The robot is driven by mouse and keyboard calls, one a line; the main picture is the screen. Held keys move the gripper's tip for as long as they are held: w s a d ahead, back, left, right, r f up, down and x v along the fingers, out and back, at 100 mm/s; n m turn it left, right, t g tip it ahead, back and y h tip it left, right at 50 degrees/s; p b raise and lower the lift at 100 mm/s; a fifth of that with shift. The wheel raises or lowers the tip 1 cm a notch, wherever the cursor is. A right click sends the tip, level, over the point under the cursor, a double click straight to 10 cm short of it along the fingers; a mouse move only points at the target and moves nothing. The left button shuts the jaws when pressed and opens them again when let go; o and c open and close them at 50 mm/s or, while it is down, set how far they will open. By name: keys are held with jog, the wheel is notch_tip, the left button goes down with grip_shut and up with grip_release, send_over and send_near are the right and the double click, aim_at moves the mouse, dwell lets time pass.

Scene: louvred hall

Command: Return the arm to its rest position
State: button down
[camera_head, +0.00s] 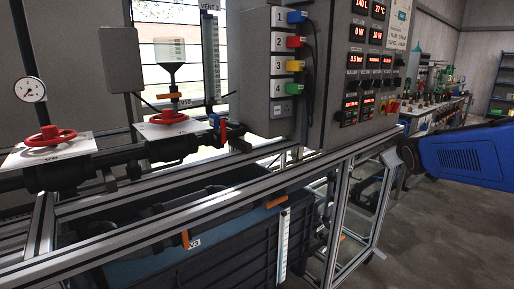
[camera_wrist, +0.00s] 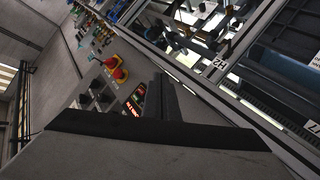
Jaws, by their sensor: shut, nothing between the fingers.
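My gripper (camera_wrist: 166,82) shows in the wrist view as dark fingers close together, shut and empty, in front of the control panel (camera_wrist: 103,92). A dark bar crosses below the fingers. In the head view my blue arm (camera_head: 470,157) reaches in from the right edge, apart from the frame. Its dark end is near the corner of the bench frame. My fingers cannot be made out in the head view.
The control panel (camera_head: 352,60) has red displays and buttons. Left of it are numbered switches (camera_head: 284,67), red valve wheels (camera_head: 50,137) and pipes. An aluminium frame (camera_head: 150,222) holds a dark tank (camera_head: 240,245) below. Open floor (camera_head: 440,240) lies at right.

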jog(key=s+a+f+m+g+y, duration=0.1)
jog(key=s+a+f+g, duration=0.2)
jog(key=s, duration=0.9)
jog(key=s+a+f+m+g+y, duration=0.1)
jog(key=s+a+f+g, duration=0.2)
jog(key=s+a+f, duration=0.4)
jog(key=s+a+f+m+g+y, duration=0.1)
jog(key=s+a+f, duration=0.4)
jog(key=s+f, duration=0.5)
jog(key=s+m+g, duration=0.1)
jog(key=s+g, duration=0.1)
jog(key=s, duration=0.7)
jog(key=shift+w+a+r, duration=0.1)
